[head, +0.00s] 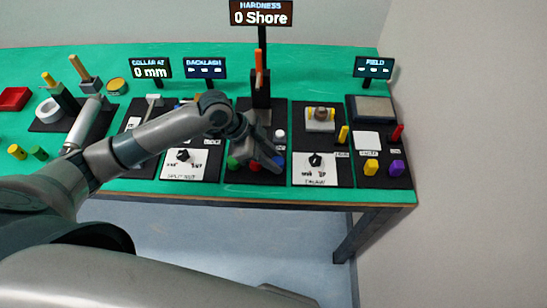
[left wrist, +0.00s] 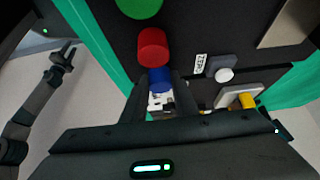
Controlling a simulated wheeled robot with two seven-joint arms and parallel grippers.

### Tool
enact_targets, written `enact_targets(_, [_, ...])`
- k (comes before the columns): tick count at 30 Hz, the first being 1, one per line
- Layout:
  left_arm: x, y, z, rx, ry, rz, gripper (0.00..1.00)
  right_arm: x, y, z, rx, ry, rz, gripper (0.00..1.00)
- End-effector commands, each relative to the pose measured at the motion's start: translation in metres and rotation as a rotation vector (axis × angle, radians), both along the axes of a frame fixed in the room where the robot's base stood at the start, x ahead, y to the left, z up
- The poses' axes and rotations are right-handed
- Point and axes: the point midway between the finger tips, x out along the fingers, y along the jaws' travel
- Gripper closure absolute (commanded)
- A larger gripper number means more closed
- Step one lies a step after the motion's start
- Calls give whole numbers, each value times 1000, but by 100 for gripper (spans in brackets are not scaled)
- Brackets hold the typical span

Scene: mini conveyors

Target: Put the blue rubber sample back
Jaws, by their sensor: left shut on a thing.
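The blue rubber sample (left wrist: 160,80) is a short cylinder between the fingertips of my left gripper (left wrist: 161,98) in the left wrist view. In the head view, my left gripper (head: 268,163) is low over the front of the hardness station's black mat (head: 243,188), shut on the blue sample (head: 280,160). A red sample (left wrist: 152,46) and a green sample (left wrist: 140,8) stand in line beside the blue one. My fingers hide the blue sample's base, so I cannot tell whether it touches the mat. My right gripper (left wrist: 64,54) shows small at the left of the wrist view.
The hardness tester (head: 260,85) stands behind my gripper; its display (head: 261,13) reads 0 Shore. A white button (left wrist: 224,75) labelled ZERO is near.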

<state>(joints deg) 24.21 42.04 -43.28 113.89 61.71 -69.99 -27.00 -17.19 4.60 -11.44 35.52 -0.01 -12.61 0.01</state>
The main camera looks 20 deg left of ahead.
Motion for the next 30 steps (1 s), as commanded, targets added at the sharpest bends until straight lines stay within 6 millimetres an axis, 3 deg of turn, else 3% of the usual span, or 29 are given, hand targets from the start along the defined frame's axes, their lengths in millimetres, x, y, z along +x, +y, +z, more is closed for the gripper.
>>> enact_targets(5, [0, 0, -3, 0, 0, 0, 99, 0, -2, -1, -2, 0, 1, 69])
enact_targets(6, [0, 0, -2, 0, 0, 0, 67, 0, -2, -1, -2, 0, 1, 69])
enact_targets(8, [0, 0, -2, 0, 0, 0, 55, 0, -2, 0, -2, 0, 1, 69])
enact_targets(22, [0, 2, 3, 0, 0, 0, 55, 0, -1, -2, -1, 0, 1, 69])
enact_targets(30, [-5, 21, 31, 2, -4, 0, 55, 0, 2, -10, 2, -1, 0, 69])
